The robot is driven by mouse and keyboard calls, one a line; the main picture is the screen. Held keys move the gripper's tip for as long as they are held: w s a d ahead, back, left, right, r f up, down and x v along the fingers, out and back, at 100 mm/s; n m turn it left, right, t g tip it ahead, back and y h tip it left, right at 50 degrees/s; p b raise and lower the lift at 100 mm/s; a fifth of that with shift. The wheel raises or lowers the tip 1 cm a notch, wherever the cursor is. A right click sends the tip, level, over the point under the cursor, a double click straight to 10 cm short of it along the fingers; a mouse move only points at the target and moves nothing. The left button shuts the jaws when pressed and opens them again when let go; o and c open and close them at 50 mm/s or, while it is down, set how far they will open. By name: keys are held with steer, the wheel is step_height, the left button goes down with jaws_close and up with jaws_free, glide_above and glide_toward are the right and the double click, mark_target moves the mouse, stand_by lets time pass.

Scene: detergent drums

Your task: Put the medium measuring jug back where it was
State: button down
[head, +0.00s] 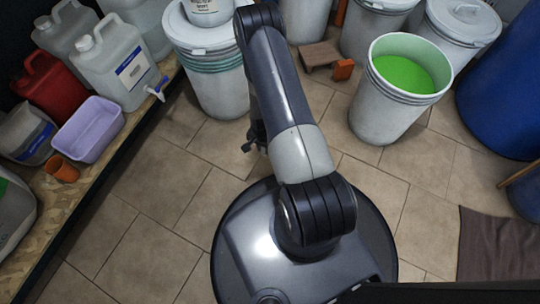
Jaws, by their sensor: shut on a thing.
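A dark part of my gripper (252,142) shows just left of my arm, above the floor tiles in front of the lidded white drum. The rest of it is hidden behind my arm. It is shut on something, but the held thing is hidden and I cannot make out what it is. A small orange-brown cup-like vessel (62,168) is on the wooden shelf at the left, near the lilac tub (87,129). I cannot tell which size of measuring jug it is. No other measuring jug can be made out clearly.
The shelf (97,185) also holds several canisters, one of them red (50,87). A lidded drum (217,85) stands behind my arm. An open drum with green liquid (395,95) stands right, near a blue barrel (505,85). A brown mat (497,245) lies at right. Tiles between are clear.

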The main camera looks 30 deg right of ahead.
step_height(320, 180, down, 9)
steer(key=b, duration=0.3)
steer(key=shift+f+b, duration=0.2)
steer(key=shift+b, duration=0.1)
steer(key=c, duration=1.3)
jaws_free()
steer(key=shift+r, duration=0.15)
step_height(320, 180, up, 12)
steer(key=p, duration=0.5)
steer(key=shift+r, duration=0.1)
